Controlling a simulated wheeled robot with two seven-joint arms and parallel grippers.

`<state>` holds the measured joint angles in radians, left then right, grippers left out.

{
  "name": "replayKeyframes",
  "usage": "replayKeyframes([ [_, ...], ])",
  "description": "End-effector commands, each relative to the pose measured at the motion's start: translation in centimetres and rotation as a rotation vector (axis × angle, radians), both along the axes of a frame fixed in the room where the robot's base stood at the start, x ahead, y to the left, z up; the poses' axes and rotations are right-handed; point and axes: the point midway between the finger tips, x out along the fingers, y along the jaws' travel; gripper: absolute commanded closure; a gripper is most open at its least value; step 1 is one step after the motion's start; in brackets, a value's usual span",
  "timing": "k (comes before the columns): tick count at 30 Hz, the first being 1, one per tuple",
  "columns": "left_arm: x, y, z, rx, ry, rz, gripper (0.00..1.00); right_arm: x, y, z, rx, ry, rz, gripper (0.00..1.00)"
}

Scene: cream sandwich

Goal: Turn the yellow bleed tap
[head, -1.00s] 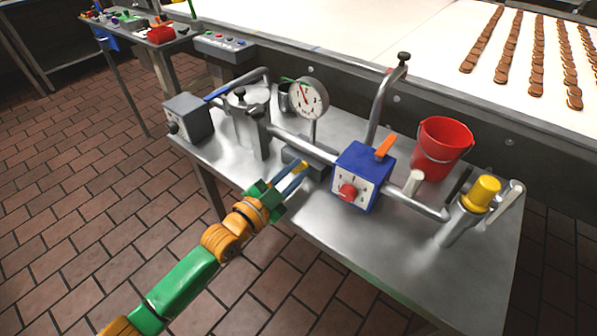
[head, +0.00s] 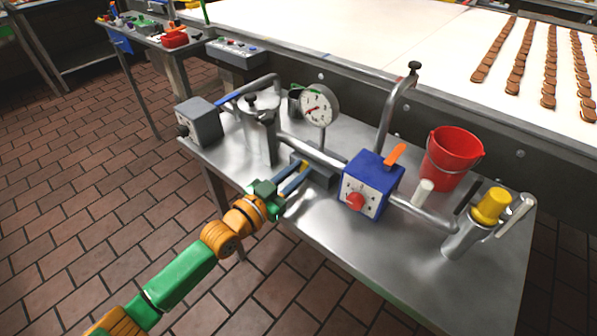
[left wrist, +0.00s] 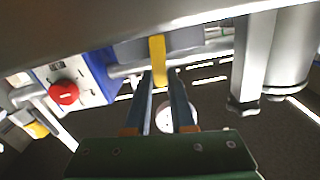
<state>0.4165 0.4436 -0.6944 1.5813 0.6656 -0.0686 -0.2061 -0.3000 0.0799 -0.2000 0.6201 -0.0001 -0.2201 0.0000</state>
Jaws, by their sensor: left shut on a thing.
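The yellow bleed tap (left wrist: 157,60) is a small flat lever under a grey block on the pipe in the left wrist view. In the head view only a little of its yellow (head: 304,166) shows at the fingertips. My left gripper (left wrist: 161,82) has its two blue-grey fingers on either side of the lever and is shut on it. In the head view the left gripper (head: 297,178) reaches the pipe between the tall steel filter and the blue box. The gauge (head: 319,105) stands just behind, its red needle pointing lower left. My right gripper is out of view.
The blue box (head: 369,184) with a red knob and orange lever sits right of the gripper. The steel filter (head: 260,135) stands left. A red bucket (head: 452,158) and a yellow-capped fitting (head: 491,207) are farther right. The front of the steel table (head: 330,215) is bare.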

Motion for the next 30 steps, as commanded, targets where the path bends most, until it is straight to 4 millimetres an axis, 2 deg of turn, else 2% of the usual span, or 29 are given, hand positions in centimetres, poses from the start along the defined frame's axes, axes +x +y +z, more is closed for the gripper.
replayKeyframes([
  [10, 0.0, 0.0, 0.0, -0.002, 0.001, 0.000, 1.00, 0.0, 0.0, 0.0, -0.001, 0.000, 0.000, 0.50],
  [11, 0.0, 0.0, 0.0, -0.001, 0.002, 0.000, 0.75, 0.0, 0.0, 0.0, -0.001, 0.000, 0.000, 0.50],
  [14, 0.0, 0.0, 0.0, -0.002, 0.001, 0.000, 0.48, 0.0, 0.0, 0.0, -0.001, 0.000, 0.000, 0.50],
  [23, -0.1, 0.1, 0.0, -0.001, 0.002, 0.000, 0.47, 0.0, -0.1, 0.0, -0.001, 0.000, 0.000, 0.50],
  [30, -3.9, 2.8, -0.1, 0.003, 0.004, 0.000, 0.47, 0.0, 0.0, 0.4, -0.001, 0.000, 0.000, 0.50],
])
